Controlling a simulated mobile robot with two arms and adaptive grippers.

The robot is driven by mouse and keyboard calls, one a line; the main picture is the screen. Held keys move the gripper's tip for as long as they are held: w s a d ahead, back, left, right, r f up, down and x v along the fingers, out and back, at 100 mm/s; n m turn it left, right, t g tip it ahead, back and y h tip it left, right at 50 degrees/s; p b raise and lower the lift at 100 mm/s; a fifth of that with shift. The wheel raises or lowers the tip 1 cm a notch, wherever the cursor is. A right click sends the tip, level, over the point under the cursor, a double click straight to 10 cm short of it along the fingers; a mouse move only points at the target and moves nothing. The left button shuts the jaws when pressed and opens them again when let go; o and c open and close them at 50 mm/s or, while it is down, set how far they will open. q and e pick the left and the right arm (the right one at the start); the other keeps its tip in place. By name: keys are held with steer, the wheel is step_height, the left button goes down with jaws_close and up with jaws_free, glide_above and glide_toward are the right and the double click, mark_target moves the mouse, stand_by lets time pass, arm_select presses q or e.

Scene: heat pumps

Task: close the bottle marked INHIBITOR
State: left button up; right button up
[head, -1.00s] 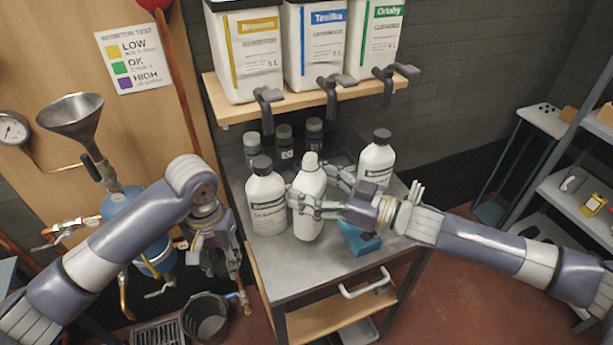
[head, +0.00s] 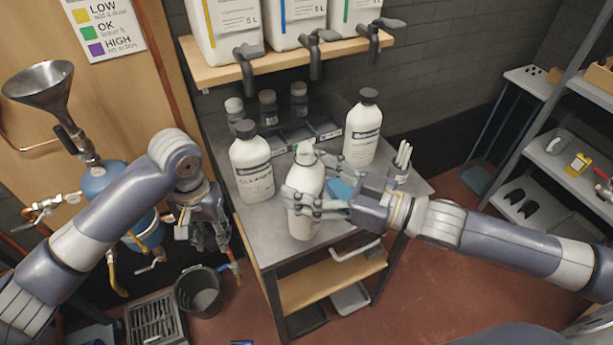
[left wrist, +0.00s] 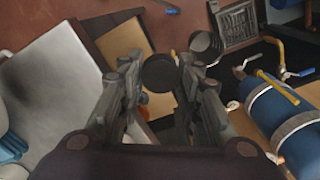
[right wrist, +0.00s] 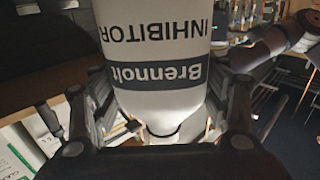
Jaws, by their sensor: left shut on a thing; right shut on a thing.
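The white bottle marked INHIBITOR (head: 308,178) stands upright near the table's front edge, its white neck without a cap. Its label also shows upside down in the right wrist view (right wrist: 165,60). My right gripper (head: 305,205) is shut around the bottle's body. I cannot tell if its base touches the table. My left gripper (head: 197,232) hangs left of the table, apart from the bottle. In the left wrist view its fingers (left wrist: 158,80) are shut on a round black cap (left wrist: 160,72).
Two capped white bottles (head: 252,170) (head: 362,138) stand on the grey table (head: 270,262), left and right of the held one. Small dark jars (head: 268,108) and a divided tray (head: 312,130) are behind. A shelf (head: 225,75) with canisters and taps overhangs the back.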

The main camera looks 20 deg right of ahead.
steer(key=o, duration=0.4)
steer(key=c, duration=0.7)
steer(key=shift+o, duration=0.2)
steer(key=shift+a, duration=0.1)
